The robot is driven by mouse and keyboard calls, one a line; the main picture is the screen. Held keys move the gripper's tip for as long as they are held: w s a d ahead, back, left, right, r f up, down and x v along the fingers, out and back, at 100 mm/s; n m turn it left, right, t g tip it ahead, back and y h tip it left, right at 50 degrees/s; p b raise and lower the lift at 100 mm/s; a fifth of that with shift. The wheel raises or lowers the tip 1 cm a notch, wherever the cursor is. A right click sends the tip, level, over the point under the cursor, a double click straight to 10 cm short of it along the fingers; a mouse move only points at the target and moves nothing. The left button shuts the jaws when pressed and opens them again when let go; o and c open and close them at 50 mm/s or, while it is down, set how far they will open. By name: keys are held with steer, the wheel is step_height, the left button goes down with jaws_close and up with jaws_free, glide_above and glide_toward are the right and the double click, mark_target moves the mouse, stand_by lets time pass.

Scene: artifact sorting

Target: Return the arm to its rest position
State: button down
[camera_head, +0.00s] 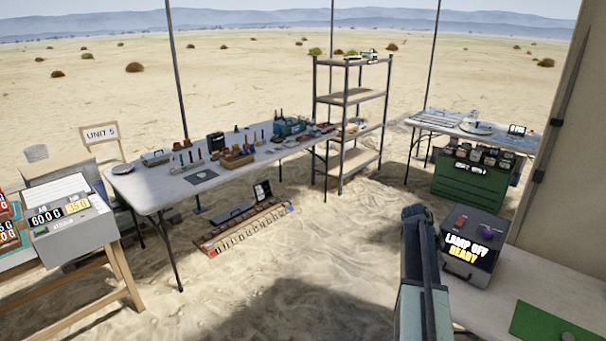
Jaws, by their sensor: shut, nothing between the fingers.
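My arm (420,265) rises from the bottom edge, right of the middle, as a dark, narrow, upright shape with a pale grey-green panel low on it. Its dark rounded top stands in front of the sand, just left of a grey box. I can make out no fingers on it, and my gripper does not show. No held object is visible.
A grey box (456,265) reading "LAMP OFF READY" stands close right of my arm on a pale table (478,312) with a green mat (550,327). A long table (147,195) of small items, a shelf (349,129) and a green chest (468,187) stand beyond.

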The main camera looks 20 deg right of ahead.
steer(key=w+a+f+n+t+y, duration=0.1)
steer(key=w+a+n, duration=0.2)
steer(key=a, duration=1.2)
steer(key=w+a+f+n+t+y, duration=0.1)
steer(key=w+a+n, duration=0.25)
steer(key=a, duration=1.25)
steer(key=s+a+f+n+y, duration=0.1)
steer(key=s+a+n+y, duration=0.1)
steer(key=s+a+n, duration=0.4)
steer(key=s+a+f+n+g+y, duration=0.1)
steer(key=s+a+n, duration=0.6)
steer(key=a+n, duration=0.7)
steer(key=shift+s+a+n+y, duration=0.15)
steer(key=shift+s+n+y, duration=0.15)
steer(key=shift+n+y, duration=0.6)
